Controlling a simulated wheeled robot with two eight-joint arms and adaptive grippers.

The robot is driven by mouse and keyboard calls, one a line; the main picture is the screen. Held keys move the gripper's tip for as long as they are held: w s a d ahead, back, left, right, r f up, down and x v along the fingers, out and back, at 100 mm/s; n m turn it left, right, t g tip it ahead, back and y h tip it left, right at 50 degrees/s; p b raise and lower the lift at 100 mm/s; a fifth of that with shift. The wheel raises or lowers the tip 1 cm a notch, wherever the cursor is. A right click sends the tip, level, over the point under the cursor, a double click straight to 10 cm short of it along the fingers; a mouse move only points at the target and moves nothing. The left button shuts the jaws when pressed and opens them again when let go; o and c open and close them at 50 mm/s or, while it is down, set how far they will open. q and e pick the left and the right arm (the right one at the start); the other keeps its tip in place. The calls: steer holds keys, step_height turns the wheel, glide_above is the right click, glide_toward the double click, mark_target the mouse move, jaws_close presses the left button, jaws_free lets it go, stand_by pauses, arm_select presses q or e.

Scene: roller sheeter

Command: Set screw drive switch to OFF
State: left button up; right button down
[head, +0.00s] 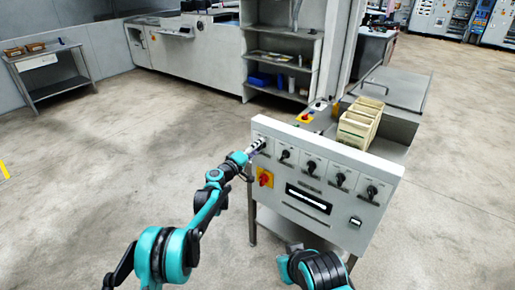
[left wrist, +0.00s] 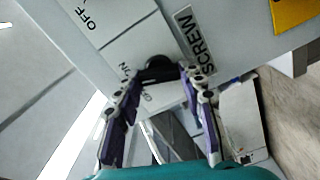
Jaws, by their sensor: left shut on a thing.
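The screw drive switch is a black rotary knob (left wrist: 157,68) on the light control panel (head: 325,165). The fingers hide which mark the knob points to. My right gripper is out of view.
Several other black knobs (head: 310,167) stand in a row to the right on the panel. A red rotary switch on a yellow plate (head: 265,178) is just below my left gripper. Wooden-looking boxes (head: 358,124) sit behind the panel. Open floor lies to the left.

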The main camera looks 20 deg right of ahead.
arm_select(q)
steer(key=shift+f+n, duration=0.15)
steer(key=shift+n, duration=3.85)
steer(key=o, duration=1.2)
steer(key=shift+c, duration=0.2)
steer(key=v, duration=1.2)
